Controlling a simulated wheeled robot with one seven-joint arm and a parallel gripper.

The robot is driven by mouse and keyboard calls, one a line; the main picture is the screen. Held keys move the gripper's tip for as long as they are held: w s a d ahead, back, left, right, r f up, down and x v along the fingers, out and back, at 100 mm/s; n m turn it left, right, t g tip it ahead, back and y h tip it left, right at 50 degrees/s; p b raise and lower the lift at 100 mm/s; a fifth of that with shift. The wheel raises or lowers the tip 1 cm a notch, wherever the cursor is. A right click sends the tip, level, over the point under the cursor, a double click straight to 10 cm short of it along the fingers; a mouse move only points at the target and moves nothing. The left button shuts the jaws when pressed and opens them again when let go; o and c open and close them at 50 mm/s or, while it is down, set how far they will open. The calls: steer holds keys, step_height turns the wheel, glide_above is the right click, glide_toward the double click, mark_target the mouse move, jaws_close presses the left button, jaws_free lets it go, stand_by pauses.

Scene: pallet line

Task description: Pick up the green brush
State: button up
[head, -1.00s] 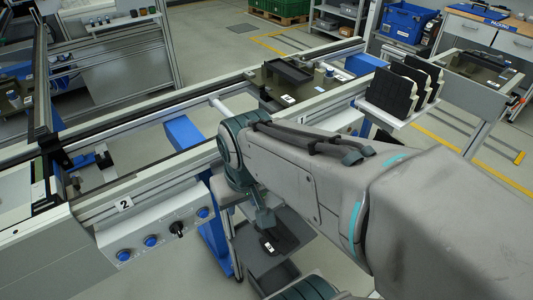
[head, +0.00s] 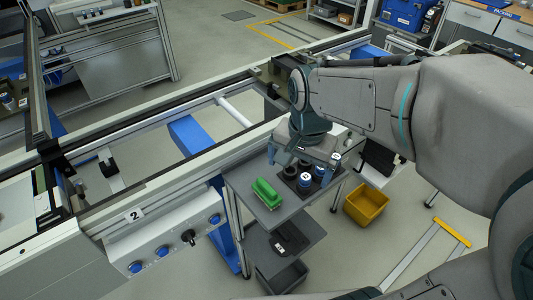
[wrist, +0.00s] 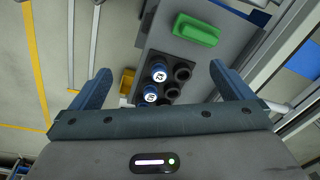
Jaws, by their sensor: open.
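The green brush (head: 266,193) lies on the left part of a grey cart's top shelf (head: 272,216). In the wrist view the brush (wrist: 197,29) lies beyond my fingertips, up and a little right of centre. My gripper (wrist: 148,75) is open with nothing between its two blue fingers. In the head view my gripper (head: 316,156) is above the right part of the cart, to the right of the brush and apart from it. Its fingers are partly hard to make out there.
A dark holder with blue-topped cylinders (head: 304,181) and dark round sockets stands beside the brush on the shelf. A lower shelf (head: 262,252) holds a dark item. The conveyor frame (head: 165,188) runs close behind the cart. A yellow bin (head: 366,204) stands on the floor at right.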

steer(key=w+a+m+g+p, duration=0.1)
steer(key=w+a+m, duration=0.4)
steer(key=a, duration=0.1)
glide_above(267, 185)
steer(key=f, duration=0.8)
steer(key=shift+s+d, duration=0.15)
steer(key=shift+s, duration=0.1)
steer(key=shift+w+f+p, duration=0.2)
steer(key=shift+f+p, duration=0.15)
steer(key=shift+f, duration=2.45)
steer(key=c, duration=0.9)
